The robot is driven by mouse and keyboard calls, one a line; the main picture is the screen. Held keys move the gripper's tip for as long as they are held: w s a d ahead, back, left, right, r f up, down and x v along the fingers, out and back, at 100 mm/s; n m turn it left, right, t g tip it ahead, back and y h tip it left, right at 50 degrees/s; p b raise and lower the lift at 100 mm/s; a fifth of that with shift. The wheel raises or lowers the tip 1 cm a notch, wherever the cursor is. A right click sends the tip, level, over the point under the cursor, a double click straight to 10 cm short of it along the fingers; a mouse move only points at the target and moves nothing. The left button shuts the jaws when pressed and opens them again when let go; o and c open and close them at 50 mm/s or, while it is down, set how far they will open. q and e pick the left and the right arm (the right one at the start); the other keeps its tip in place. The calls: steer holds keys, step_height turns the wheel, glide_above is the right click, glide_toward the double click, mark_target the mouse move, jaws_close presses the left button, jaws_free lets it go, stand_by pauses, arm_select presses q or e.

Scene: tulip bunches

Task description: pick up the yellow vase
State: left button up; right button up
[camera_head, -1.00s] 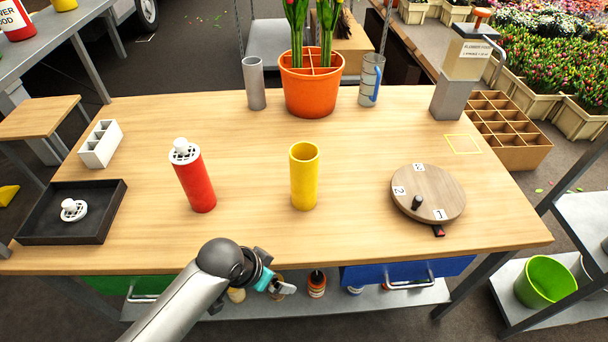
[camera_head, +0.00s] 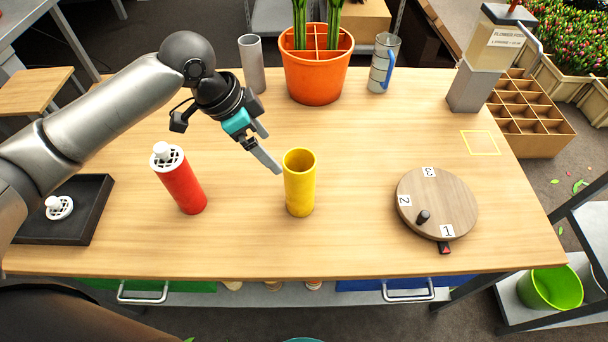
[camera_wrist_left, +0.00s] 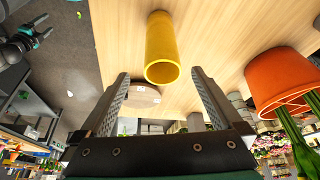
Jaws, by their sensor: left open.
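The yellow vase (camera_head: 300,184) stands upright and empty on the wooden table, right of the red bottle. My left gripper (camera_head: 271,150) is above the table, just behind and left of the vase, with its fingers pointing toward it. In the left wrist view, the vase (camera_wrist_left: 162,48) is beyond the two spread fingertips (camera_wrist_left: 160,78), and its open rim faces the camera. The gripper is open with nothing between the fingers. The vase appears apart from the fingers.
A red bottle (camera_head: 182,183) with a white perforated cap stands left of the vase. A round wooden turntable (camera_head: 452,198) lies to the right. The table between vase and turntable is clear.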

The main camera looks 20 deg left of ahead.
mark_target(284, 166)
arm_select(q)
steer(key=b+x, duration=0.1)
steer(key=x, duration=0.7)
steer(key=shift+d+f+b, duration=0.1)
steer(key=shift+f+b, duration=0.15)
steer(key=shift+b, duration=0.05)
steer(key=b+x, duration=0.1)
steer(key=x, duration=0.5)
steer(key=shift+w+d+f, duration=0.1)
steer(key=shift+w+d, duration=0.05)
steer(key=shift+w, duration=0.05)
arm_select(e)
steer(key=f, duration=0.1)
steer(key=s+f, duration=0.1)
steer(key=f, duration=0.1)
steer(key=shift+r, duration=0.1)
arm_select(q)
steer(key=c, duration=1.5)
